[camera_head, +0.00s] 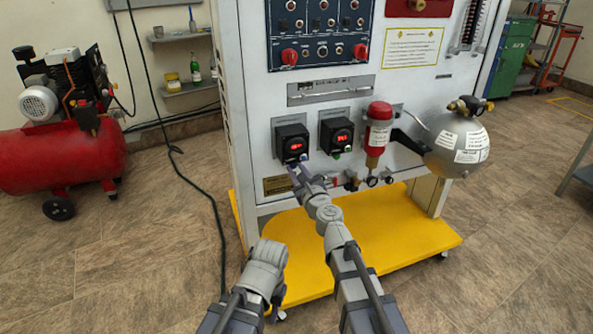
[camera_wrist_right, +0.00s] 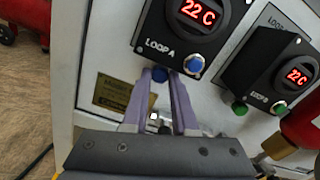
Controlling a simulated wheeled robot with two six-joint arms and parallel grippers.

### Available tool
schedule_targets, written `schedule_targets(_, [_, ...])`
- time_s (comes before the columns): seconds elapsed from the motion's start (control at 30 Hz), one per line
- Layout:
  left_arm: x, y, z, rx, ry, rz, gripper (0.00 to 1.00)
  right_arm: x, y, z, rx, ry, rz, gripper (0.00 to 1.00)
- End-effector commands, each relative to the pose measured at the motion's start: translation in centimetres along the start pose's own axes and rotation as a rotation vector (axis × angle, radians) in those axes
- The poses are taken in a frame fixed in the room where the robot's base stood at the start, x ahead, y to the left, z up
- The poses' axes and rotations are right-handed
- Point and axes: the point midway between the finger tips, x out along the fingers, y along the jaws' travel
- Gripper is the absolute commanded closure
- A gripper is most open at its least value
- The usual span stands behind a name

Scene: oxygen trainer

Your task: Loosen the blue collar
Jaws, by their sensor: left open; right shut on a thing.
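The blue collar (camera_wrist_right: 159,74) is a small round blue piece just below the LOOP A controller box (camera_wrist_right: 180,35) in the right wrist view. My right gripper (camera_wrist_right: 160,90) is shut on it, one purple-grey finger on each side. In the head view my right gripper (camera_head: 300,174) reaches up to the underside of the left black controller box (camera_head: 292,143), and the collar is too small to make out there. My left gripper (camera_head: 277,303) is low in the head view, away from the panel; its fingers are barely visible.
The LOOP B box (camera_wrist_right: 273,75) stands to the right, with a green collar (camera_wrist_right: 240,108) under it. A red-topped filter (camera_head: 378,130) and a grey tank (camera_head: 456,146) are further right. The yellow base (camera_head: 400,243) juts out below the panel. A red compressor (camera_head: 65,150) stands left.

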Motion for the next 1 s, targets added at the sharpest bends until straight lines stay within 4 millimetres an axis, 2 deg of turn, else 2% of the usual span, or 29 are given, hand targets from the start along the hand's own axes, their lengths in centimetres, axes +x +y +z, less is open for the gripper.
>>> schedule_targets(0.47, [0.0, 0.0, 0.0, 0.0, 0.0, 0.0, 0.58, -0.01, 0.01, 0.0, -0.015, 0.0, 0.0, 1.0])
schedule_targets(0.5, [0.0, 0.0, 0.0, 0.0, 0.0, 0.0, 0.58, -0.01, 0.01, 0.0, -0.015, 0.0, 0.0, 0.7])
schedule_targets(0.7, [0.0, 0.0, 0.0, 0.0, 0.0, 0.0, 0.58, -0.01, 0.01, 0.0, -0.014, 0.0, 0.0, 0.48])
schedule_targets(0.77, [0.0, 0.0, 0.0, 0.0, 0.0, 0.0, 0.58, -0.01, 0.01, 0.0, -0.014, 0.0, 0.0, 0.44])
schedule_targets(1.0, [0.0, 0.0, 0.0, 0.0, 0.0, 0.0, 0.58, -0.07, 0.01, 0.0, -0.014, 0.0, 0.0, 0.44])
